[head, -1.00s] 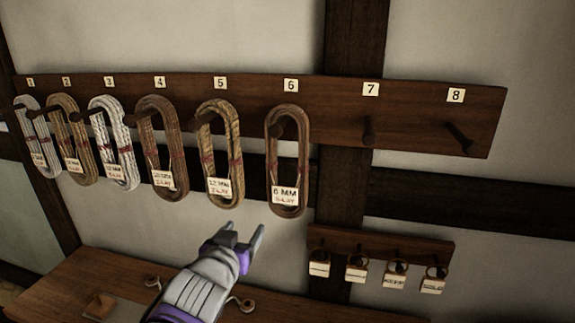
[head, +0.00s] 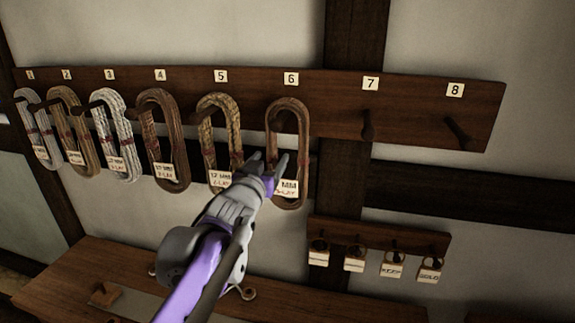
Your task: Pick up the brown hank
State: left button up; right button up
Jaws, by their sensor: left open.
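A brown hank (head: 304,135) hangs on the peg under number 6, with a white tag (head: 289,188) reading MM near its bottom. Another brown hank (head: 181,150) hangs under number 4, also tagged. My left gripper (head: 269,164) is open and empty, its fingertips in front of the lower left part of the hank at 6. It hides part of that hank's tag and left side. I cannot tell whether it touches the hank. My right gripper is not in view.
A yellowish hank (head: 235,128) hangs close by under 5, and several more hang further left. Pegs 7 (head: 367,127) and 8 (head: 459,132) are bare. A small rack (head: 400,237) with tags is at lower right, above a wooden bench (head: 75,265).

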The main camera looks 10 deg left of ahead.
pick_arm(q)
jog(key=shift+w, duration=0.95)
jog(key=shift+s, duration=0.2)
jog(key=shift+c, duration=0.3)
grip_shut()
